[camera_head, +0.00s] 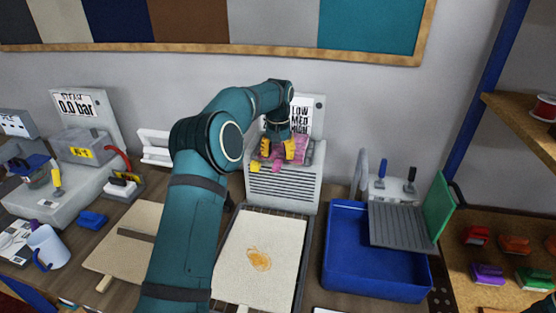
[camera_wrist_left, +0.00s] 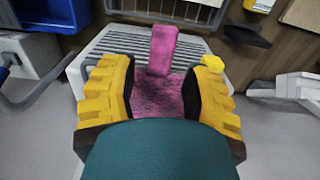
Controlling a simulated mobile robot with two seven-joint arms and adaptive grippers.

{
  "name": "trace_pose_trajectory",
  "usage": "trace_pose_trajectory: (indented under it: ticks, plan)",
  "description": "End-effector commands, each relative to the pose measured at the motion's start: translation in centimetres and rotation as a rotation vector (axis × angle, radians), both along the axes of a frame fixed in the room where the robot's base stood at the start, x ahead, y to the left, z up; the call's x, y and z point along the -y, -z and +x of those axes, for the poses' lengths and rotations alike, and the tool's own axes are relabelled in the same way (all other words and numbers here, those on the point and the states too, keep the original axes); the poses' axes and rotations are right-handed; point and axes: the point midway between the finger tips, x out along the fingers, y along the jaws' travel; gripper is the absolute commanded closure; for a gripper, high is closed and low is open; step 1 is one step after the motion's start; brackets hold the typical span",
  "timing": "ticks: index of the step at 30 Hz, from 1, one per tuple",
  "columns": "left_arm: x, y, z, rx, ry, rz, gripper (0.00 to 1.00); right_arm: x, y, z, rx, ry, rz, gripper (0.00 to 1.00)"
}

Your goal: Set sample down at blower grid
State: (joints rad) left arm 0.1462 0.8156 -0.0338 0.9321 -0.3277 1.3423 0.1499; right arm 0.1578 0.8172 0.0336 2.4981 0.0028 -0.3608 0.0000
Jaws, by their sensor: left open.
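The magenta, carpet-like sample (camera_head: 265,157) lies on top of the grey blower (camera_head: 283,190), at its slatted grid. In the left wrist view the sample (camera_wrist_left: 157,97) sits between my yellow fingers, with a pink strip (camera_wrist_left: 163,48) reaching over the grid slats (camera_wrist_left: 120,45). My left gripper (camera_head: 281,150) is open and right over the sample; it also shows in the left wrist view (camera_wrist_left: 158,95). The fingers stand on either side of the sample; whether they touch it I cannot tell. Part of the sample is hidden by the gripper. My right gripper is in neither view.
A beige stained panel (camera_head: 260,250) lies in a dark tray in front of the blower. A blue bin (camera_head: 345,260) with a grey ribbed plate (camera_head: 400,228) stands to the right. A steam unit (camera_head: 75,185) and a mug (camera_head: 48,246) are at the left.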

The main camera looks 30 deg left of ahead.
Motion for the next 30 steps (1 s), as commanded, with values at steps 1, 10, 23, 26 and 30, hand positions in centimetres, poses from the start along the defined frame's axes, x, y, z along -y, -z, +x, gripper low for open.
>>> trace_pose_trajectory:
  ticks: [1,10,23,26,30]
  plan:
    - [0.0,-1.3,0.1,0.006,-0.001,0.001,0.53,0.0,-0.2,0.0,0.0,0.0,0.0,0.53]
    - [-0.1,-7.1,0.0,0.003,-0.001,0.002,0.53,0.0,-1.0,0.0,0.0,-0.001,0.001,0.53]
    - [-0.1,-9.1,0.0,0.0,-0.001,0.001,0.53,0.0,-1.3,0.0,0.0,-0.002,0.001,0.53]
    - [-0.1,-9.1,0.0,0.0,-0.001,0.001,0.53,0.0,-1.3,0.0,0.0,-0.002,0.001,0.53]
    - [-0.1,-9.1,0.0,0.0,-0.001,0.001,0.53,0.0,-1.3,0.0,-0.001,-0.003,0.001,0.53]
